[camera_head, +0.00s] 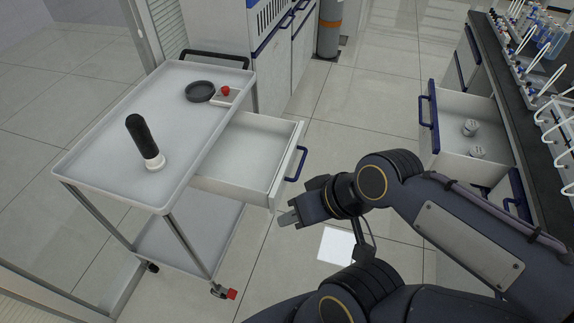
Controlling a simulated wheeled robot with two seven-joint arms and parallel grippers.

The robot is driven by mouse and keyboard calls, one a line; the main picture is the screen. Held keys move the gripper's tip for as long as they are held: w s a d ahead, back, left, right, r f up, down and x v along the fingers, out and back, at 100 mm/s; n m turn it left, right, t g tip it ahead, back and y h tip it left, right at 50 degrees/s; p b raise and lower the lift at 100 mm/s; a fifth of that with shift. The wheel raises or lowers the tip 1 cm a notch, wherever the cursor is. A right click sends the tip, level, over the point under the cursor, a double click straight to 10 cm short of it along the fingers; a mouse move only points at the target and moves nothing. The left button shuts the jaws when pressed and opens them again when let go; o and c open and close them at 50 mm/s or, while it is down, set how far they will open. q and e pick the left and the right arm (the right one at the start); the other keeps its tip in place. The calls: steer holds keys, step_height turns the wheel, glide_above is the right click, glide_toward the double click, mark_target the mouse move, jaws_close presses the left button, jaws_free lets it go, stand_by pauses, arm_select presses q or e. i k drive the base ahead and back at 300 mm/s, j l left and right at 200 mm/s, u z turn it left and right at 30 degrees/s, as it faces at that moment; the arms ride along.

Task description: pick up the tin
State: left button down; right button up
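Two small grey, lidded cylinders that look like tins sit in an open drawer at the right: one farther back (470,127) and one nearer (477,151). They stand apart from each other, and I cannot tell which is the tin of the task. My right gripper (288,218) points left, just in front of the cart's open drawer and well to the left of the tins. Nothing shows in it, and its finger gap cannot be made out. My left gripper is out of view.
The white cart (110,140) holds a black-and-white cylinder (145,142), a dark round dish (200,92) and a small block with a red knob (225,91). Its pulled-out drawer (250,155) is empty. The lab bench (500,75) carries racks and bottles. Tiled floor lies between.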

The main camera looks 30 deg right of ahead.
mark_target(471, 127)
steer(key=l+z, duration=0.15)
steer(key=z, duration=0.35)
steer(key=i+l+z, duration=0.1)
steer(key=z, duration=0.4)
steer(key=l+z, duration=0.1)
steer(key=z, duration=0.4)
steer(key=i+z, duration=0.15)
steer(key=z, duration=0.35)
steer(key=i+z, duration=0.7)
steer(key=i, duration=0.25)
steer(key=i+j, duration=0.15)
steer(key=i, duration=0.25)
